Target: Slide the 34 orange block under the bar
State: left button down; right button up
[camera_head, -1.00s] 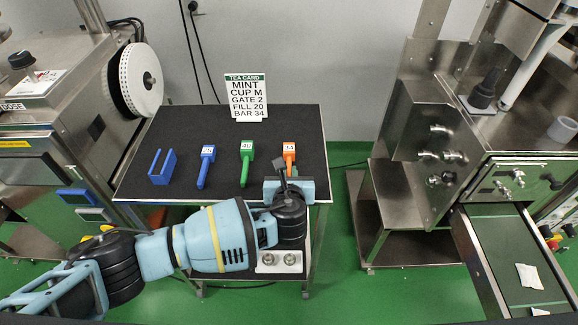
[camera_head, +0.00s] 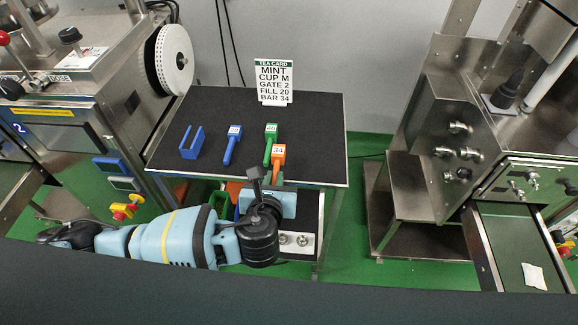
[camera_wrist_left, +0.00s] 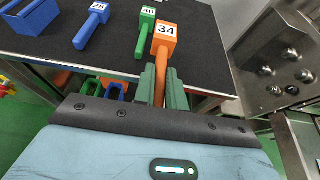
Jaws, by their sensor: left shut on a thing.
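The orange block labelled 34 (camera_head: 279,155) is near the front edge of the black table, with its handle toward me. It also shows in the left wrist view (camera_wrist_left: 165,40). My left gripper (camera_head: 264,185) is shut on its handle; in the left wrist view the green fingers (camera_wrist_left: 162,85) stand on both sides of the handle. I cannot tell whether the block touches the table. The tea card (camera_head: 274,82) at the back of the table reads MINT, CUP M, GATE 2, FILL 20, BAR 34. I cannot make out the bar. My right gripper is not in view.
A green block labelled 40 (camera_head: 270,133) stands close behind the orange one. A blue block labelled 28 (camera_head: 234,134) and a blue holder (camera_head: 192,142) lie further left. Steel machines stand either side of the black table (camera_head: 325,130).

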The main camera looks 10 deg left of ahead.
pick_arm(q)
jog(key=shift+s+a+r, duration=0.1)
jog(key=shift+s+a, duration=0.45)
jog(key=shift+s, duration=0.3)
jog(key=a+r, duration=0.5)
jog(key=a, duration=0.7)
jog(key=shift+w+a+r, duration=0.15)
jog(key=shift+w+a, duration=0.1)
jog(key=shift+a, duration=0.15)
